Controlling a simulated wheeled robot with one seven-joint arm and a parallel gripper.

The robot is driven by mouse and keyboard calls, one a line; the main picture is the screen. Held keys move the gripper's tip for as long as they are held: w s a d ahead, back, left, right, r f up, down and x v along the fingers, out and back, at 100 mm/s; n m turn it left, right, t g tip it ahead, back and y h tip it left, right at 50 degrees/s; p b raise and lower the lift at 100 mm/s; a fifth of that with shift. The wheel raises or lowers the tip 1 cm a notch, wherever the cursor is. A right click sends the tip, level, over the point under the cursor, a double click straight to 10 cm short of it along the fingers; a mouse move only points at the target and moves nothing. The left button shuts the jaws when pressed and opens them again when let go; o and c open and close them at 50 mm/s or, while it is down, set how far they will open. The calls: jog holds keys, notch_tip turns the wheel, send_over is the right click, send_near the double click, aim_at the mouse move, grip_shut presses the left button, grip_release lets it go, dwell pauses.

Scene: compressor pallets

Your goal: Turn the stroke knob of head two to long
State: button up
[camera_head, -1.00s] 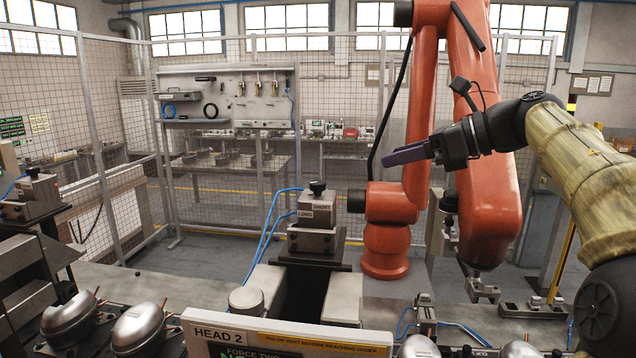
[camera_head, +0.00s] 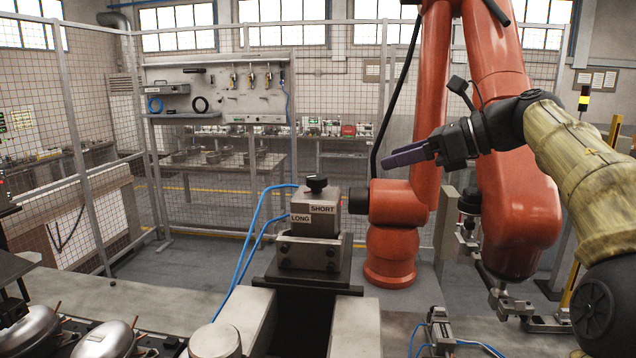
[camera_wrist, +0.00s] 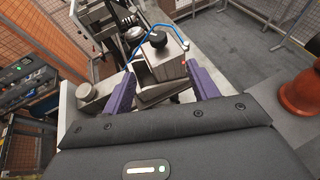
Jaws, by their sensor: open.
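The stroke knob (camera_head: 317,183) is a black knob on top of a grey block (camera_head: 318,222) with LONG and SHORT labels on its front faces. The block sits on a dark slide between two light rails, with blue hoses beside it. The knob (camera_wrist: 158,39) also shows in the wrist view, beyond my fingers. My gripper (camera_head: 408,155) is at the right in the head view, raised and apart from the knob. In the wrist view its purple fingers (camera_wrist: 163,92) are spread with nothing held between them. I cannot tell which label the knob points to.
A large orange robot arm (camera_head: 405,205) stands behind and right of the block. A wire mesh fence (camera_head: 215,130) runs across the back. Silver compressors (camera_head: 105,340) lie at the lower left. A round metal post (camera_head: 215,341) stands in front of the left rail.

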aim_at(326, 177)
jog(key=p+x, duration=0.4)
jog(key=x, duration=1.3)
jog(key=shift+a, duration=0.25)
jog(key=shift+s, duration=0.1)
jog(key=c, duration=1)
